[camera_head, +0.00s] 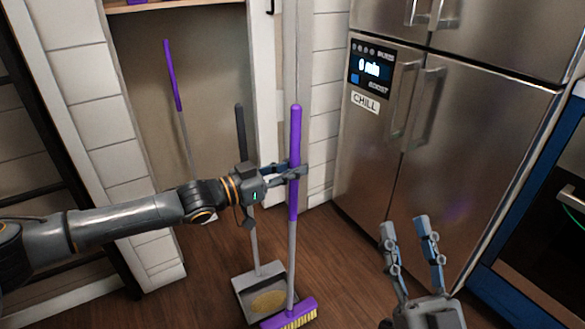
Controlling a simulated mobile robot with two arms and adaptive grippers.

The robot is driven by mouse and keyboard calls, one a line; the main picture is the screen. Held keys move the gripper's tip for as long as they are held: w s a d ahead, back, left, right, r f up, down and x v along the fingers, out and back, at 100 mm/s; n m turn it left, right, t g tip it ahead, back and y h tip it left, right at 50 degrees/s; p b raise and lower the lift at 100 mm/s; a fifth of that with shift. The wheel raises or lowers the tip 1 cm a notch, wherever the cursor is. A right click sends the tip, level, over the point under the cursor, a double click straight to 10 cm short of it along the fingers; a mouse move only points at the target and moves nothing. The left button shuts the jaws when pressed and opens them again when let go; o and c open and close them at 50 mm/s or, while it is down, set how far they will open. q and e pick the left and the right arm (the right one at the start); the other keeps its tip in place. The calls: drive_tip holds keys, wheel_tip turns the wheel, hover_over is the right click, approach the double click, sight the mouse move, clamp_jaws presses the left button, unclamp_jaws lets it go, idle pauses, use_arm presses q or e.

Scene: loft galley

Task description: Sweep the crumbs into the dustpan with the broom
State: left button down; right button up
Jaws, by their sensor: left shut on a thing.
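The broom has a purple upper handle (295,135), a grey lower shaft and a purple head with yellowish bristles (290,317) down at the floor. My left gripper (297,172) is shut around the purple handle, holding the broom nearly upright. The grey long-handled dustpan (246,284) stands on the floor just behind and left of the broom head. Its handle passes behind my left gripper. A tan patch that looks like crumbs (268,301) shows in the pan, partly hidden by the broom. My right gripper (425,222) is open and empty, in front of the fridge.
A steel fridge (440,130) stands behind on the right, with a blue-framed oven (555,215) at the right edge. Another purple-handled pole (172,75) leans in the open closet at the back left. Bare wooden floor (345,265) lies right of the broom.

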wheel_tip(320, 180, down, 15)
drive_tip(key=w+d+g+h+p, duration=0.1)
drive_tip(key=d+g+h+p, duration=0.2)
drive_tip(key=g, duration=0.7)
drive_tip(key=s+d+f+m+g+h+p, duration=0.1)
drive_tip(key=s+d+f+g+h+p, duration=0.1)
drive_tip(key=s+f+g, duration=0.6)
drive_tip(key=shift+s+d+f+h+p, duration=0.3)
drive_tip(key=shift+s+d+f+p, duration=0.45)
drive_tip(key=shift+s, duration=0.5)
drive_tip(key=shift+a, duration=0.15)
